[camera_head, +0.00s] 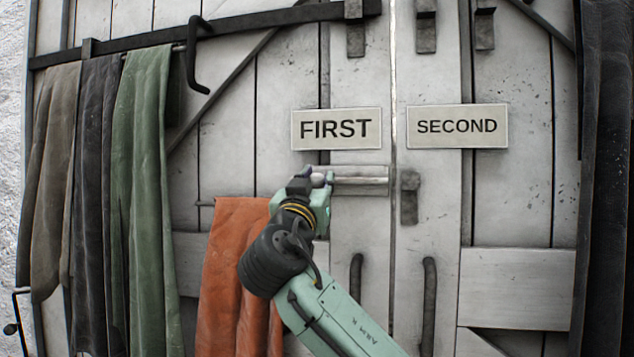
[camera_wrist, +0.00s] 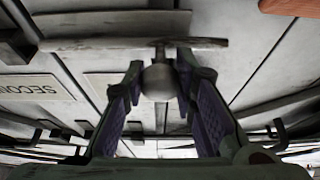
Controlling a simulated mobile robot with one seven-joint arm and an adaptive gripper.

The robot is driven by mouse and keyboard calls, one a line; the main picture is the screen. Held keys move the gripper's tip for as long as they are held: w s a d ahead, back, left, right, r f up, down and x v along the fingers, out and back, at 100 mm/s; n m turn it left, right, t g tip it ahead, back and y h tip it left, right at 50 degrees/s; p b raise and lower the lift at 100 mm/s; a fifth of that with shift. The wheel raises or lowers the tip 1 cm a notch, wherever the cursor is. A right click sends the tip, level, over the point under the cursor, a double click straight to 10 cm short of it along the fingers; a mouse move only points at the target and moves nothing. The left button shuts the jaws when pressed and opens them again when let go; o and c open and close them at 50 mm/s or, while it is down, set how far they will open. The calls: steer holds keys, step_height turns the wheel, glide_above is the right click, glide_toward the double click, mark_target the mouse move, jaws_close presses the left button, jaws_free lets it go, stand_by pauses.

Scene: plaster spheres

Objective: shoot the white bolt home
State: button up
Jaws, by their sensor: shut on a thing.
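The white bolt (camera_head: 358,181) lies level on the left door leaf, under the FIRST sign (camera_head: 336,128). Its right end stops close to the gap between the leaves, left of a dark catch (camera_head: 409,196) on the right leaf. My gripper (camera_head: 318,181) is at the bolt's left end. In the wrist view, my gripper (camera_wrist: 160,88) is shut on the bolt's round knob (camera_wrist: 159,78), which sits between the two finger pads. The bar (camera_wrist: 205,43) runs across behind the knob. My gripper hides part of the bolt's left end in the head view.
The SECOND sign (camera_head: 457,126) is on the right leaf. An orange cloth (camera_head: 233,262) hangs left of my arm, and a green cloth (camera_head: 140,190) hangs farther left. Two dark pull handles (camera_head: 355,285) (camera_head: 429,300) are below the bolt.

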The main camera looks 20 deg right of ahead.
mark_target(352, 181)
jaws_close()
steer(key=shift+s+r+b, duration=0.2)
steer(key=shift+s+b, duration=0.1)
steer(key=shift+b, duration=0.3)
steer(key=shift+s+d, duration=0.15)
steer(key=shift+d, duration=0.1)
steer(key=shift+s+d+f+b, duration=0.1)
steer(key=shift+s+d+b, duration=0.1)
steer(key=shift+s+d, duration=0.45)
steer(key=shift+s+d+r+b, duration=0.1)
steer(key=shift+s+d+b, duration=0.2)
steer(key=shift+d, duration=0.65)
steer(key=shift+s+d+f+b, duration=0.15)
steer(key=shift+s+d, duration=0.3)
steer(key=shift+d, duration=0.35)
steer(key=o, duration=0.8)
jaws_free()
steer(key=shift+s+d, duration=0.1)
steer(key=shift+d, duration=0.05)
steer(key=shift+o, duration=0.3)
